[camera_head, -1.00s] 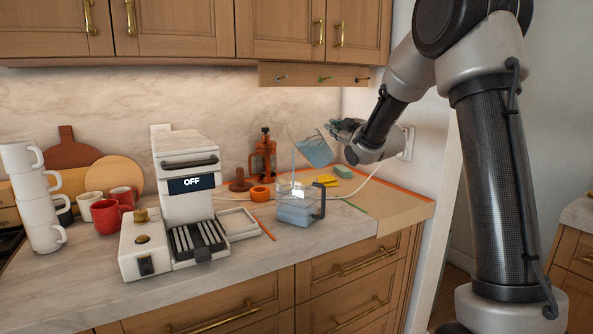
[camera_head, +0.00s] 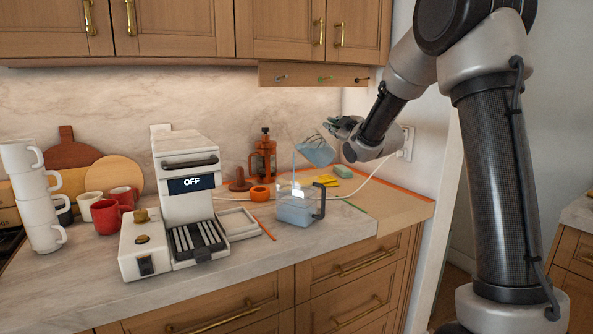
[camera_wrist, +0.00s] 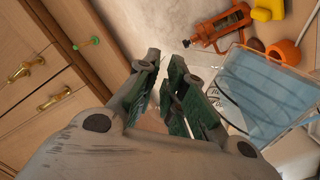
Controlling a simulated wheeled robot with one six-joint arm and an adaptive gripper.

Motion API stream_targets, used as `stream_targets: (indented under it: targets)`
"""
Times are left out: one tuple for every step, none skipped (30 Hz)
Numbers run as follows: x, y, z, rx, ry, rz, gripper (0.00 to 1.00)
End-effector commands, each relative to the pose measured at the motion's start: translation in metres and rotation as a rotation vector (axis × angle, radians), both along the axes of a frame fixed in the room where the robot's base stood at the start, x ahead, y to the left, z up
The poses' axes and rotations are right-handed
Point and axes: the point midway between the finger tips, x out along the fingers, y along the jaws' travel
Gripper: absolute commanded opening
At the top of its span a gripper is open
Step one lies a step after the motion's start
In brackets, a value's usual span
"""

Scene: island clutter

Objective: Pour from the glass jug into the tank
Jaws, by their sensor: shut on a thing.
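The glass jug (camera_head: 316,151) is clear, holds pale blue liquid and is tilted steeply to the left above the counter. My gripper (camera_head: 340,126) is shut on it from its upper right side. A thin pale stream falls from its left end into the tank (camera_head: 296,210). The tank is a clear box with a dark handle on its right, standing on the counter with pale blue liquid inside. In the wrist view my gripper's fingers (camera_wrist: 181,91) are close together, and a clear vessel with blue liquid lies to their right. The exact grip is partly hidden.
A coffee machine (camera_head: 188,178) marked OFF stands left of the tank with a shallow tray. Behind the tank are an orange press (camera_head: 263,156), an orange ring (camera_head: 260,193) and a yellow block (camera_head: 327,181). A green and tan sponge (camera_head: 342,171) lies behind right. Stacked white cups stand far left.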

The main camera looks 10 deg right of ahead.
Motion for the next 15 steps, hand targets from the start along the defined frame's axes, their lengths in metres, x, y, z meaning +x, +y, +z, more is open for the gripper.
stream_targets:
  targets:
    - [0.0001, 0.0, 0.0018, 0.001, -0.004, 0.0, 0.0]
    - [0.0001, 0.0001, 0.0018, 0.001, -0.003, 0.001, 0.0]
    - [0.0001, 0.0001, 0.0018, 0.001, -0.003, 0.001, 0.0]
    - [0.0001, 0.0002, 0.0018, 0.0, -0.004, 0.001, 0.0]
    - [0.0, 0.0005, 0.002, -0.003, -0.004, 0.001, 0.0]
    - [-0.0001, 0.0013, 0.0027, -0.012, -0.007, 0.001, 0.0]
    - [-0.0002, 0.002, 0.0032, -0.021, -0.01, 0.001, 0.0]
    - [-0.0004, 0.0027, 0.004, -0.031, -0.012, 0.001, 0.0]
    - [-0.0006, 0.0034, 0.0046, -0.043, -0.015, 0.001, 0.0]
    - [-0.0007, 0.0038, 0.0048, -0.05, -0.017, 0.001, 0.0]
    - [-0.0007, 0.0038, 0.0048, -0.051, -0.017, 0.001, 0.0]
    - [-0.0006, 0.0036, 0.0047, -0.051, -0.016, 0.0, 0.0]
    - [-0.0006, 0.0036, 0.0045, -0.051, -0.016, 0.0, 0.0]
    - [-0.0006, 0.0036, 0.0045, -0.051, -0.016, 0.0, 0.0]
    - [-0.0006, 0.0036, 0.0045, -0.051, -0.015, 0.001, 0.0]
